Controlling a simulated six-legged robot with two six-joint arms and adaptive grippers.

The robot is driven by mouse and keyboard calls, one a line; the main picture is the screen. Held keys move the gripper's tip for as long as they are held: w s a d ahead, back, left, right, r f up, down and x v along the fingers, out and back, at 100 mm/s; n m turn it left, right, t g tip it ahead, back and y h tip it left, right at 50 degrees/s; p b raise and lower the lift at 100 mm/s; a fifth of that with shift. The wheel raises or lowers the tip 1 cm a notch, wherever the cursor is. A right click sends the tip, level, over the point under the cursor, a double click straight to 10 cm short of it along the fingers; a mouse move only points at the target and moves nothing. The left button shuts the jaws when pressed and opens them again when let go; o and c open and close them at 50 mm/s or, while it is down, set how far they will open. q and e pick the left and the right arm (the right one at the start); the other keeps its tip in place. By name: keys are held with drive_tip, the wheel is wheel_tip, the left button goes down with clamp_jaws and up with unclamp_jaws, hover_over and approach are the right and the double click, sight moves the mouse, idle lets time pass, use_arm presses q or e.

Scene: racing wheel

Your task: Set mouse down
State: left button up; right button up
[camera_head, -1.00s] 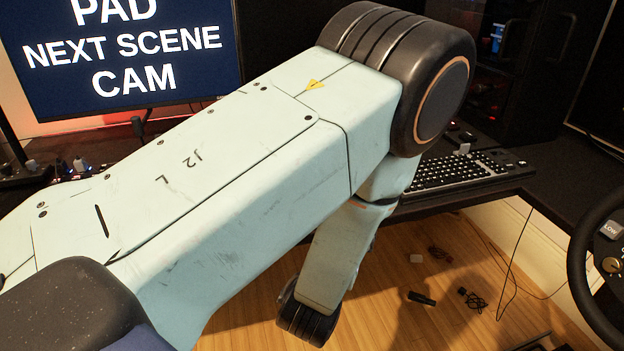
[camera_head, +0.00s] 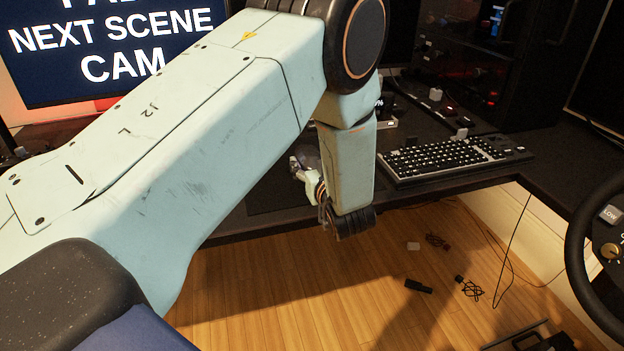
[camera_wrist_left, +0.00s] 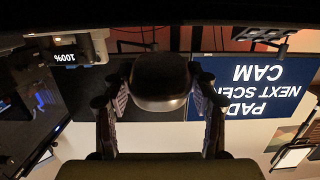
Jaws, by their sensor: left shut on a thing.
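The mouse (camera_wrist_left: 160,75) is a dark, rounded shape between the two fingers of my left gripper (camera_wrist_left: 160,95) in the left wrist view. The fingers press on it from both sides. In the head view my left gripper (camera_head: 303,172) is small and partly hidden by my forearm, at the desk's near edge, left of the keyboard. The mouse there is mostly hidden, and I cannot tell whether it touches the desk. A dark desk surface (camera_head: 270,200) lies around the gripper. My right gripper is in neither view.
A black keyboard (camera_head: 455,157) with lit keys lies on the desk right of my arm. A monitor (camera_head: 110,45) stands at the back left. A steering wheel (camera_head: 590,245) is at the right edge. Cables (camera_head: 470,290) lie on the wooden floor.

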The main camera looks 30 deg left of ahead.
use_arm(q)
wheel_tip(320, 180, down, 3)
drive_tip(key=shift+d+r+b, duration=0.1)
drive_tip(key=shift+d+b, duration=0.05)
drive_tip(key=shift+b, duration=0.45)
drive_tip(key=shift+w+f, duration=0.1)
drive_tip(key=shift+f, duration=0.3)
drive_tip(key=o, duration=1.2)
drive_tip(key=shift+f, duration=0.15)
